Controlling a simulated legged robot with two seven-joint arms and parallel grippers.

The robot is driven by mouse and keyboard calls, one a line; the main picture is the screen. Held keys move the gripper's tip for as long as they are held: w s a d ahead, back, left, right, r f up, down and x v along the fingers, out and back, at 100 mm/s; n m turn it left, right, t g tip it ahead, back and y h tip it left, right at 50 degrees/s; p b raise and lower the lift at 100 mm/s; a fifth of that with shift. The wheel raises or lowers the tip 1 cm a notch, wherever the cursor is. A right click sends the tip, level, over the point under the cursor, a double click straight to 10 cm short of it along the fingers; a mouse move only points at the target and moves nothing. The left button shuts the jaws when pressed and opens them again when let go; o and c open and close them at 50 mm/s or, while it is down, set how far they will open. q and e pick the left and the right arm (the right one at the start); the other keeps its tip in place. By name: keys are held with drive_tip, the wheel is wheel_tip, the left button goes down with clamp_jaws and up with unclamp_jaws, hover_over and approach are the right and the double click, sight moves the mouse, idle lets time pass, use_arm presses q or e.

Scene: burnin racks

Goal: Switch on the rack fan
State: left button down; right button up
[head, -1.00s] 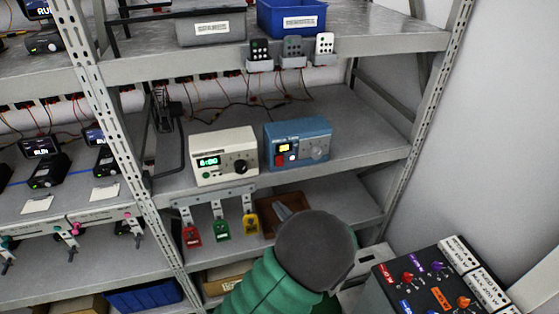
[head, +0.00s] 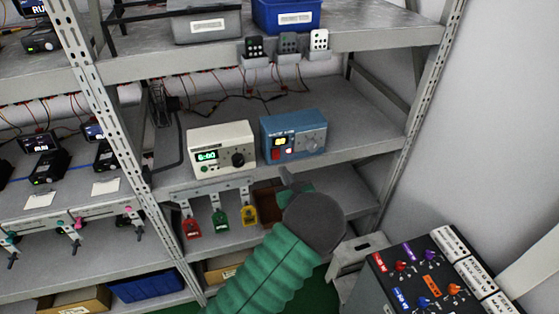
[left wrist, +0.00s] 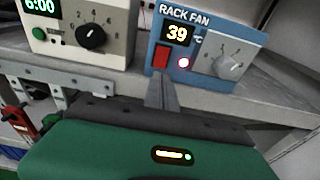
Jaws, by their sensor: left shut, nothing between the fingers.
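The blue rack fan box (head: 293,135) stands on the middle shelf, right of a cream timer box. In the left wrist view the rack fan box (left wrist: 215,25) shows its label, a display reading 39, a red rocker switch (left wrist: 161,57), a lit red lamp (left wrist: 183,62) and a grey knob (left wrist: 229,66). My left gripper (head: 287,177) is shut and empty, just below and in front of the box. In the left wrist view its closed fingertips (left wrist: 161,80) point up just below the red switch; whether they touch it I cannot tell. My right gripper is not in view.
The cream timer box (head: 221,147) reads 6:00. Red, green and yellow tags (head: 221,221) hang below the shelf edge. Three small remotes (head: 288,44) hang in holders above. A dark control panel (head: 430,280) with coloured knobs stands at the lower right.

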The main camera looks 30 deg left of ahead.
sight(277, 159)
use_arm(q)
drive_tip(key=p+x, duration=0.1)
drive_tip(key=x, duration=0.3)
drive_tip(key=shift+w+a+r+p, duration=0.1)
drive_tip(key=shift+w+a+p, duration=0.2)
drive_tip(key=shift+w+a+f, duration=0.2)
drive_tip(key=shift+w+a, duration=0.2)
drive_tip(key=shift+a, duration=0.05)
